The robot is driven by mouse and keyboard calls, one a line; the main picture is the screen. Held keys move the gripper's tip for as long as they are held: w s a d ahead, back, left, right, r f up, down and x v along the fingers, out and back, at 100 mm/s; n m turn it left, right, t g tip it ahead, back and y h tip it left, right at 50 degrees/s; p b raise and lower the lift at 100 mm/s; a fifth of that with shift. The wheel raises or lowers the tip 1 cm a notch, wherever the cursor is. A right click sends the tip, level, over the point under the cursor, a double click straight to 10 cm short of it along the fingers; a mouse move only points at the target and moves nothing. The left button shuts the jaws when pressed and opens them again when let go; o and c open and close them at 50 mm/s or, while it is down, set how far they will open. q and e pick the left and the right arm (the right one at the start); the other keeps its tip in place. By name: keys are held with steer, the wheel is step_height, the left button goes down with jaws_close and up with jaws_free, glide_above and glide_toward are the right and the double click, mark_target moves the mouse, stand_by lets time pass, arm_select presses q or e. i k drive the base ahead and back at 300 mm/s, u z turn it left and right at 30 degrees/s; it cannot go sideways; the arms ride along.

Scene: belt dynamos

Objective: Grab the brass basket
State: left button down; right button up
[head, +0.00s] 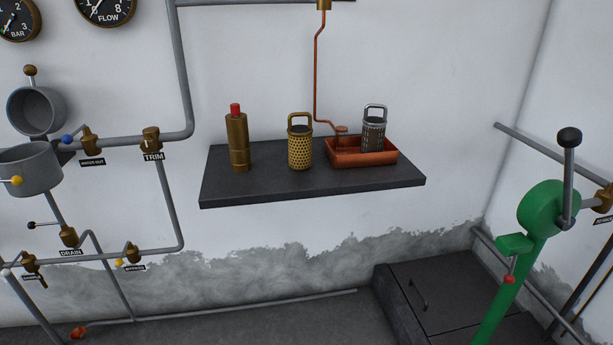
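The brass basket (300,147) is a perforated, gold-coloured cylinder with a loop handle on top. It stands upright on the dark wall shelf (270,188), near the middle. A brass bottle with a red cap (237,142) stands to its left, apart from it. A silver basket (373,133) of similar shape stands to its right in a copper-red tray (362,158). Neither of my grippers shows in the head view.
A thin copper pipe (316,70) runs down the wall to the tray. Grey pipes with valves (150,139) are at left. A green lever stand (540,210) rises at right. A dark hatch box (440,300) sits on the floor below. The shelf's front strip is bare.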

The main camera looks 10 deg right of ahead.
mark_target(300, 136)
steer(key=u, duration=1.15)
steer(key=i, duration=1)
steer(key=z, duration=0.45)
